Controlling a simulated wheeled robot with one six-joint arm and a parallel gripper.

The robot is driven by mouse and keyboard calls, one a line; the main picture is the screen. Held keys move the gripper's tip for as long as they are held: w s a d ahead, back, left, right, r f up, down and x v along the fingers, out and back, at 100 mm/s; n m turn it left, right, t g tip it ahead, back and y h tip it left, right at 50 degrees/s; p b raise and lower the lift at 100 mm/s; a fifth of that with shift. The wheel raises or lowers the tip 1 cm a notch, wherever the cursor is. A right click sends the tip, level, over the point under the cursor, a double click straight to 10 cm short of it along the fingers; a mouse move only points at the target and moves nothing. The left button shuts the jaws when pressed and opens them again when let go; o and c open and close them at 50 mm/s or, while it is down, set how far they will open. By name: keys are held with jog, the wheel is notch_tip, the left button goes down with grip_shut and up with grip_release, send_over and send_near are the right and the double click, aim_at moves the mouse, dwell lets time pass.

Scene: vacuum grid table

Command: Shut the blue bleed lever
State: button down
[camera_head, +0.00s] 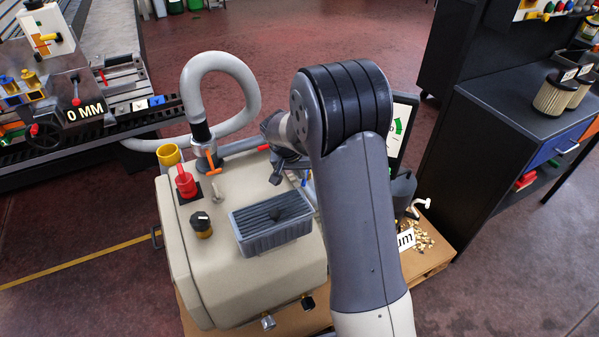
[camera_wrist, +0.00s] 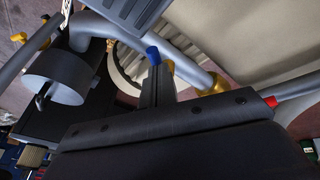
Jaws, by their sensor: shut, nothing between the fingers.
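The blue bleed lever (camera_wrist: 153,54) shows in the wrist view as a short blue end just past my fingertips, beside a grey pipe with a brass fitting (camera_wrist: 215,84). My gripper (camera_wrist: 157,78) is shut with nothing between its fingers. Its tips overlap the lower edge of the blue end in the picture; I cannot tell whether they touch it. The rest of the lever is hidden behind the fingers. In the head view my arm covers most of the gripper and the lever's surroundings, at the right side of the beige machine (camera_head: 250,275).
On the machine are a grey ribbed tray (camera_head: 272,222), a black knob (camera_head: 202,224), a red plunger (camera_head: 186,183), an orange handle (camera_head: 211,162) and a grey hose (camera_head: 222,62). A dark cabinet (camera_head: 500,130) stands right. Open floor lies behind the machine.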

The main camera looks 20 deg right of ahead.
jog(key=shift+s+d+f+n+b, duration=0.1)
jog(key=shift+s+d+n+b, duration=0.1)
jog(key=shift+d+n+b, duration=0.25)
jog(key=shift+s+d+b, duration=0.2)
jog(key=shift+d+b, duration=0.1)
jog(key=shift+d, duration=0.15)
jog(key=shift+s+d+b, duration=0.2)
jog(key=shift+d+b, duration=0.05)
jog(key=shift+d, duration=0.2)
jog(key=shift+s+d+f, duration=0.1)
dwell(1.0)
